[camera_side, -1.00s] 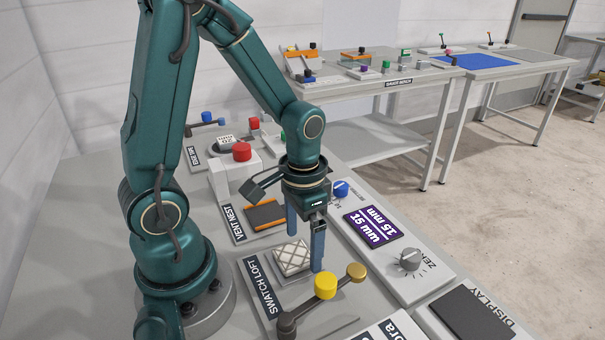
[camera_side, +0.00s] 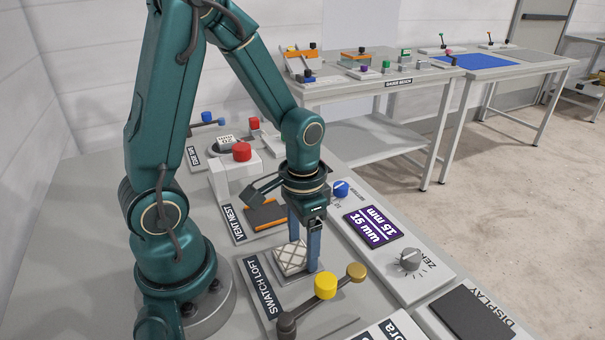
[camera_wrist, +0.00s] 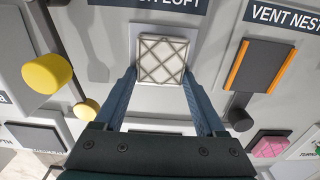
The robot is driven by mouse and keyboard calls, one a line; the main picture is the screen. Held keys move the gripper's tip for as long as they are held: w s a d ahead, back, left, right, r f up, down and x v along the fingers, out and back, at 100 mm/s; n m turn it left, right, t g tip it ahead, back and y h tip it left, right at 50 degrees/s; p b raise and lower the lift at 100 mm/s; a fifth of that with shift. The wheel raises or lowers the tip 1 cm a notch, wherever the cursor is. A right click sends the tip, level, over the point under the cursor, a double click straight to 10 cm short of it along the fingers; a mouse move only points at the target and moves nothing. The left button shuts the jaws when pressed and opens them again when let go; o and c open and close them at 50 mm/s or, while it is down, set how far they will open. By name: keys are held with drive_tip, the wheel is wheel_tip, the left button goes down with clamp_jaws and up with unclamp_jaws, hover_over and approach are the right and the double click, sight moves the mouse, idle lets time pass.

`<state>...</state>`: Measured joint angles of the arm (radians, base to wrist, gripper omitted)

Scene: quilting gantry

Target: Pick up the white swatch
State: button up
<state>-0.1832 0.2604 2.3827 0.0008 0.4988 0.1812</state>
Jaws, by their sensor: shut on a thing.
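The white swatch (camera_side: 291,257) is a quilted block with a grey diamond pattern, on the plate labelled SWATCH LOFT (camera_side: 262,288). My gripper (camera_side: 304,258) points down at it, with its blue fingers closed in on the swatch. In the wrist view the swatch (camera_wrist: 161,60) sits between the two fingertips (camera_wrist: 160,78), one at each side. The swatch appears to rest on its pale pad, not clearly lifted.
A yellow knob (camera_side: 325,286) and a brass-ended lever (camera_side: 356,271) stand close in front of the swatch. The vent nest (camera_side: 264,215) with orange rails lies behind it. A purple display (camera_side: 373,227) and a grey dial (camera_side: 410,259) are to the right.

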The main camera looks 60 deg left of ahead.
sight(299, 248)
drive_tip(key=shift+r, duration=0.1)
drive_tip(key=shift+w+r, duration=0.1)
drive_tip(key=shift+r, duration=0.5)
drive_tip(key=r, duration=0.3)
drive_tip(key=shift+s+a+r, duration=0.1)
drive_tip(key=shift+s+a, duration=0.15)
drive_tip(key=shift+a, duration=0.15)
drive_tip(key=s+a+r, duration=0.5)
drive_tip(key=a+r, duration=0.1)
drive_tip(key=a, duration=0.4)
drive_tip(key=w+f+m, duration=0.1)
drive_tip(key=f, duration=0.1)
drive_tip(key=w+a+f+m, duration=0.1)
drive_tip(key=w+m, duration=0.1)
drive_tip(key=w+a+f+m, duration=0.1)
drive_tip(key=w+f, duration=0.1)
drive_tip(key=shift+f+m, duration=0.3)
drive_tip(key=shift+f, duration=1.95)
drive_tip(key=shift+f, duration=0.15)
